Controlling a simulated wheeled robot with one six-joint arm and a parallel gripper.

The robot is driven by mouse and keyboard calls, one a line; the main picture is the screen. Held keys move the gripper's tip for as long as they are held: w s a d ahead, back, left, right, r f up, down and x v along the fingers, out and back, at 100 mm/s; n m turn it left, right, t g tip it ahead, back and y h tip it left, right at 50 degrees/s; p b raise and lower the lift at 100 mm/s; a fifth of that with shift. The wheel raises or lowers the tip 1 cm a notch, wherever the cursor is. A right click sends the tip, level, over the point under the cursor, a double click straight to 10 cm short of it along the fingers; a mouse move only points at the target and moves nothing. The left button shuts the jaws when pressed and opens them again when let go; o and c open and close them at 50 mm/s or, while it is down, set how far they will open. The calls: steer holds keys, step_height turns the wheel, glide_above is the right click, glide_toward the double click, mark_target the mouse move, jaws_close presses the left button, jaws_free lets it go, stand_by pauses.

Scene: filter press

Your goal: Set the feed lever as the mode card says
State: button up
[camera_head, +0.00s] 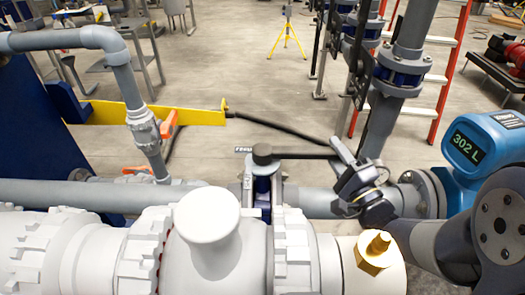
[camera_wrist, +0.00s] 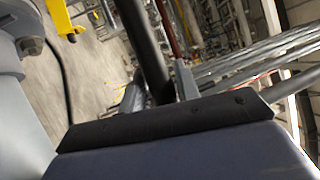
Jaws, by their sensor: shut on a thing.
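The feed lever (camera_head: 308,156) is a black bar on a round dark hub (camera_head: 262,153), on top of a blue valve (camera_head: 262,190) in the grey pipe. It points right in the head view, roughly along the pipe. My gripper (camera_head: 340,155) is shut on the lever's right end. In the wrist view the lever (camera_wrist: 147,45) runs down between my two grey fingertips (camera_wrist: 160,92). A small pale label (camera_head: 243,150) stands left of the hub, its text too small to read. I cannot make out a mode card.
A blue meter (camera_head: 481,145) reading 302 L stands right of my gripper. White flanged housings and a brass fitting (camera_head: 375,250) fill the front. A vertical grey pipe (camera_head: 405,60) rises behind, and a yellow beam (camera_head: 165,114) lies at left.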

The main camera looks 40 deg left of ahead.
steer(key=shift+c, duration=0.6)
steer(key=b, duration=0.3)
steer(key=shift+f, duration=0.35)
steer(key=shift+b, duration=0.65)
steer(key=shift+r+b, duration=0.2)
steer(key=shift+b, duration=0.3)
steer(key=shift+r, duration=0.1)
steer(key=shift+s, duration=0.1)
